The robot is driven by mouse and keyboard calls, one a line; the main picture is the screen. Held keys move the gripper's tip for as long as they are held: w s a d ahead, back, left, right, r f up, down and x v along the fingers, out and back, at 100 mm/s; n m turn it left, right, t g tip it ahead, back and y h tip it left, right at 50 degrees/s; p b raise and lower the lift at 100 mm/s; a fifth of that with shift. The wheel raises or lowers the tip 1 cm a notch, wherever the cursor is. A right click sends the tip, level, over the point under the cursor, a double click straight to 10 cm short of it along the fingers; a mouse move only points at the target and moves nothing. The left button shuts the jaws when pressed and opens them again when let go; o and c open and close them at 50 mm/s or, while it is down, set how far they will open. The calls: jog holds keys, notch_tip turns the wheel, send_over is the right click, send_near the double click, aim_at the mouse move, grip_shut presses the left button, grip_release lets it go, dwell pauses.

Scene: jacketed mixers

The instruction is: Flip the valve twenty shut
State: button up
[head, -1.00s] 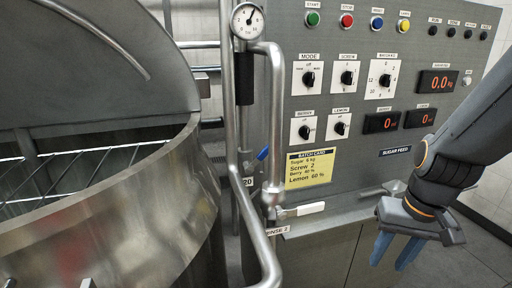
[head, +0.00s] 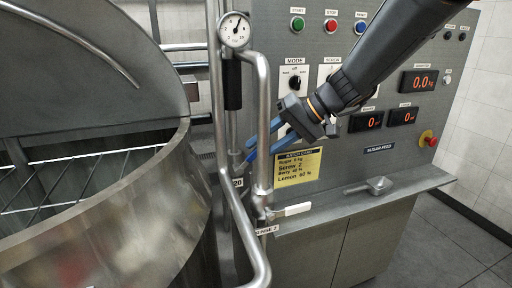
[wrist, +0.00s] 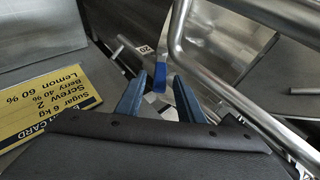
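Valve twenty is on the thin vertical pipe between the tank and the control panel, by the small "20" tag (head: 238,183). In the wrist view its blue lever (wrist: 160,72) shows close to the same tag (wrist: 145,49). My gripper (head: 250,153) reaches in from the right behind the thick steel pipe. In the wrist view its two blue fingers (wrist: 159,87) are apart, with the lever's end in line with the gap at the tips. I cannot tell whether they touch it. In the head view the fingers and pipe obscure the lever.
The thick steel pipe (head: 264,120) with a white-handled valve (head: 292,210) stands in front of my fingers. The panel carries a yellow batch card (head: 298,167), knobs and displays. The steel tank (head: 130,225) is on the left. A scoop (head: 378,185) lies on the ledge.

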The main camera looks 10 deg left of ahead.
jog(key=shift+p+x, duration=0.35)
jog(key=shift+x, duration=1)
grip_shut()
jog(key=shift+f+b, duration=0.1)
jog(key=shift+b, duration=0.25)
